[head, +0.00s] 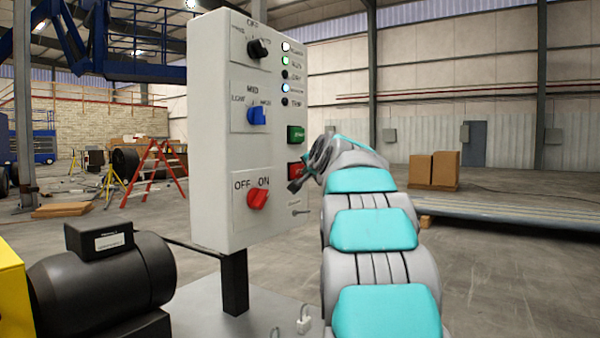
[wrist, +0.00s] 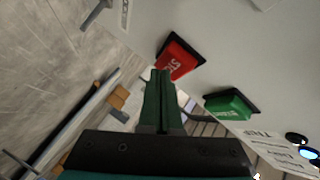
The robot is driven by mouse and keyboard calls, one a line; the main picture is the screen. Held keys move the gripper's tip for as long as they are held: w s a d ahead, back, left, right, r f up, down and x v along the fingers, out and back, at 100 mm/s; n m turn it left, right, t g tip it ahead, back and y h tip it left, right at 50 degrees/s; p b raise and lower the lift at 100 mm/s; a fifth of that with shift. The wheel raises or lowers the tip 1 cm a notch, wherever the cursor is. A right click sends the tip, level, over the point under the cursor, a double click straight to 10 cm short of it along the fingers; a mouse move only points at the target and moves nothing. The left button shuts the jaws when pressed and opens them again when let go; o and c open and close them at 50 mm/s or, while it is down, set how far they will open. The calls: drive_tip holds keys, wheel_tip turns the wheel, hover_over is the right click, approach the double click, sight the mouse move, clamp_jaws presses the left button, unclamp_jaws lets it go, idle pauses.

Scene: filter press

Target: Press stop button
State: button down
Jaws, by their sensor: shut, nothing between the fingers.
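The red stop button (head: 297,170) is on the right side of the white control box's front, below the green start button (head: 296,134). My gripper (head: 297,185) is at the stop button's lower right edge in the head view and partly covers it. In the wrist view the red stop button (wrist: 180,59) shows its lettering just beyond my gripper's shut, empty fingertips (wrist: 161,74). The tips overlap its lower left edge in that picture; I cannot tell whether they touch. The green button (wrist: 229,104) is to their right.
The white control box (head: 215,130) stands on a post and carries a black knob (head: 258,48), a blue knob (head: 257,115), a red OFF/ON knob (head: 258,195) and several indicator lamps. A black motor (head: 100,280) is at lower left. A padlock (head: 304,320) shows below the box.

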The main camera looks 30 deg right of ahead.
drive_tip(key=shift+w+a+p, duration=0.25)
drive_tip(key=shift+w+p, duration=0.15)
drive_tip(key=shift+w, duration=0.1)
idle(0.5)
idle(0.3)
drive_tip(key=shift+s+d+b, duration=0.2)
drive_tip(key=shift+s, duration=0.3)
drive_tip(key=shift+s+d+b, duration=0.15)
drive_tip(key=shift+s, duration=0.3)
drive_tip(key=s, duration=0.1)
drive_tip(key=s+d, duration=0.1)
drive_tip(key=s, duration=0.1)
drive_tip(key=s+d+b, duration=0.1)
drive_tip(key=shift+s, duration=0.3)
idle(0.6)
